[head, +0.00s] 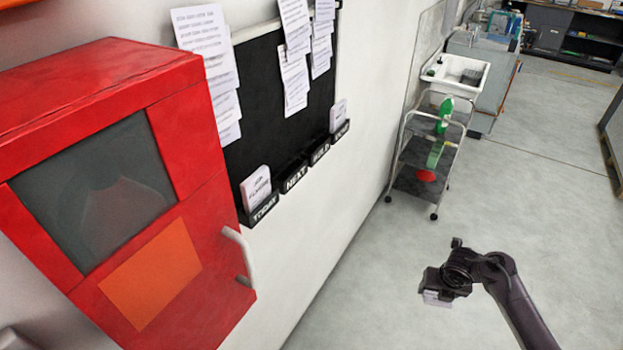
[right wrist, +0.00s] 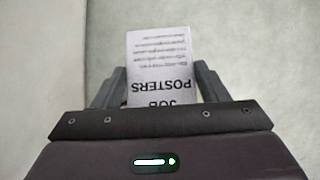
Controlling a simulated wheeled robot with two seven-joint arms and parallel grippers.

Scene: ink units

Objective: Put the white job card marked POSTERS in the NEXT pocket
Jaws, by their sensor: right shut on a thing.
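The white job card marked POSTERS (right wrist: 162,62) is between the fingers of my right gripper in the right wrist view, its print upside down there. My right gripper (head: 438,297) is shut on it, out over the floor at the lower right of the head view. Only a small pale part of the card shows under the gripper there. The NEXT pocket (head: 294,178) is a black pocket on the wall board, just right of the TODAY pocket (head: 262,210). I see no card in the NEXT pocket. My left gripper is not in view.
A white card (head: 256,188) stands in the TODAY pocket, and another card (head: 338,115) stands farther along the row. A red cabinet (head: 185,285) with a pale handle juts from the wall at left. A trolley (head: 425,160) stands beyond; open floor lies between.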

